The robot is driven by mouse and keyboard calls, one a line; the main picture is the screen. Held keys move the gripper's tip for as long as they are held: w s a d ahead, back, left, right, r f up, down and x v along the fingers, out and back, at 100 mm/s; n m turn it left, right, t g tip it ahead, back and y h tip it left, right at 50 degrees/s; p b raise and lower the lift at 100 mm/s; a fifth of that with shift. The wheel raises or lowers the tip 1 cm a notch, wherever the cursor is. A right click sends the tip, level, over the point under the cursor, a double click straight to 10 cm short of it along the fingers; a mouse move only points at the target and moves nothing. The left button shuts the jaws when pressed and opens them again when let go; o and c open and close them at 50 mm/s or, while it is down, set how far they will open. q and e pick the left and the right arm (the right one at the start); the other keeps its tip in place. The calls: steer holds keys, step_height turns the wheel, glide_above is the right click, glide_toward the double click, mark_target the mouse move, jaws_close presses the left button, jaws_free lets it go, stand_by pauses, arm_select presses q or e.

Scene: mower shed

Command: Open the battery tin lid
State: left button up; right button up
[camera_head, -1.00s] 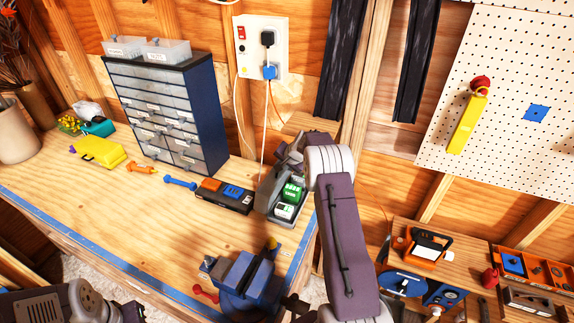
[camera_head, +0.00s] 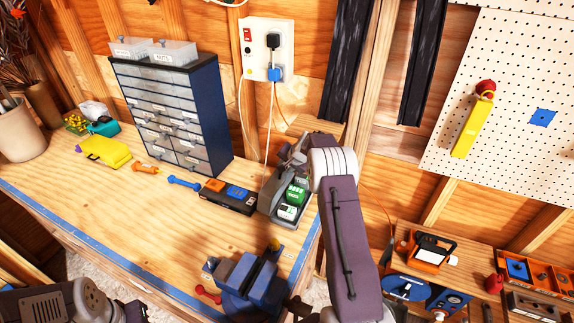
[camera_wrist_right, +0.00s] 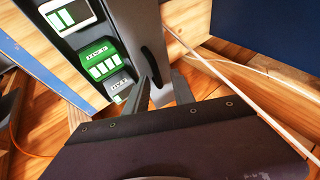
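The battery tin (camera_head: 264,208) is a grey box at the back right of the workbench. Green and white batteries (camera_head: 296,193) show inside it, so it stands at least partly open. In the right wrist view, the batteries (camera_wrist_right: 104,62) sit beside a raised grey panel (camera_wrist_right: 148,22) with a dark handle, which looks like the lid. My right gripper (camera_wrist_right: 162,90) is at the panel's lower end, its two fingers apart. Whether they touch the panel is unclear. In the head view my right arm partly hides the tin. My left arm shows at bottom left; its fingertips are not visible.
A black case (camera_head: 229,196) lies left of the tin, with a blue drawer cabinet (camera_head: 208,110) behind. A blue vise (camera_head: 248,275) is at the bench's front edge. A cable hangs from the wall socket (camera_head: 268,48) near the tin.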

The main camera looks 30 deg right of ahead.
steer(key=shift+s+r, duration=0.2)
steer(key=shift+s, duration=0.05)
steer(key=b+v, duration=0.3)
steer(key=v, duration=0.5)
steer(key=shift+r, duration=0.25)
steer(key=shift+a, duration=0.1)
